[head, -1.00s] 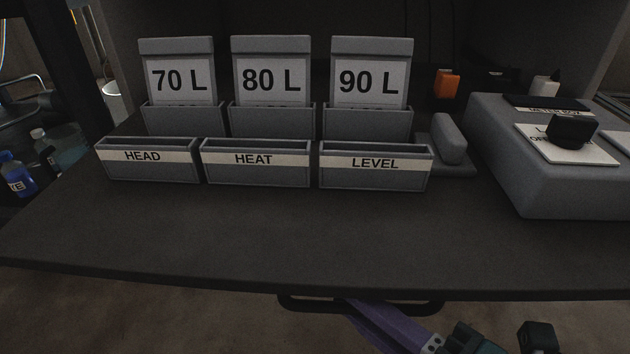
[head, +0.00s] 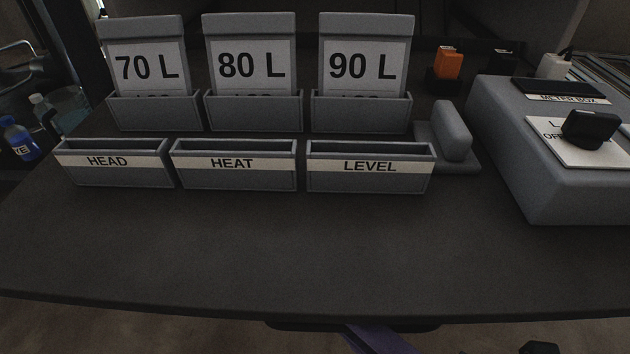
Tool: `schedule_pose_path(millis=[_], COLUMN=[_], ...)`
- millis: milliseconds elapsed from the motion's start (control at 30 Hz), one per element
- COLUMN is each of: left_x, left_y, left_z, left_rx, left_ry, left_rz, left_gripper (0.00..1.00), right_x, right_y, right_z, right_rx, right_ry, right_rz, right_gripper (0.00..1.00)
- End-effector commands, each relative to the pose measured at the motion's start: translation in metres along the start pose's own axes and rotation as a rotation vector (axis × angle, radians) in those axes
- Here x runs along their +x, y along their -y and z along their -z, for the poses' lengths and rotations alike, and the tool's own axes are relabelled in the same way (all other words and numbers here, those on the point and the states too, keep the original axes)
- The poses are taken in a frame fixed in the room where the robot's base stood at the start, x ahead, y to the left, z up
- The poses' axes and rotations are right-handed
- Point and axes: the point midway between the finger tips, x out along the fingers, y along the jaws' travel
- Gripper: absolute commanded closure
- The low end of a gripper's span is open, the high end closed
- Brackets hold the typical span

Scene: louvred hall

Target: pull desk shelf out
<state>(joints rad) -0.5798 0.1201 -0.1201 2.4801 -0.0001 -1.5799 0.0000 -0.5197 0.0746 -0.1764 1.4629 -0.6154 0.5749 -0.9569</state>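The desk shelf (head: 300,245) is a broad dark board that fills most of the head view. Its black bar handle (head: 290,326) shows only in part below the front edge. A purple finger of my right gripper (head: 390,340) shows at the bottom, beside or at the handle. Its other finger and the grip are hidden or cut off by the frame, so I cannot tell whether it is shut on the handle. My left gripper is not in view.
On the shelf stand grey bins labelled HEAD (head: 110,177), HEAT (head: 235,180) and LEVEL (head: 370,182). Cards reading 70 L, 80 L and 90 L stand behind. A grey box (head: 545,205) with a black knob (head: 590,128) is at right. The shelf's front is clear.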

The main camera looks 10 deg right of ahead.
Motion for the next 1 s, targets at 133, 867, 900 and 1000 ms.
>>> schedule_pose_path(millis=[133, 867, 900, 1000], left_x=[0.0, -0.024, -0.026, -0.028], left_y=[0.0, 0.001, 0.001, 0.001], left_z=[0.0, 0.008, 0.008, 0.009], left_rx=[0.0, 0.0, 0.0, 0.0], left_ry=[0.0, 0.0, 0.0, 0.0], left_rz=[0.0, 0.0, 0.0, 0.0], left_gripper=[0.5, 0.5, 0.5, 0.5], right_x=[0.001, -0.07, -0.077, -0.089], right_y=[-0.001, -0.002, -0.003, -0.001], right_z=[-0.001, -0.001, -0.001, -0.002], right_rx=[-0.001, 0.0, 0.001, -0.002], right_ry=[0.002, 0.003, 0.003, 0.002], right_rz=[-0.001, 0.005, 0.003, 0.003], right_gripper=[0.8, 0.73, 0.73, 0.73])
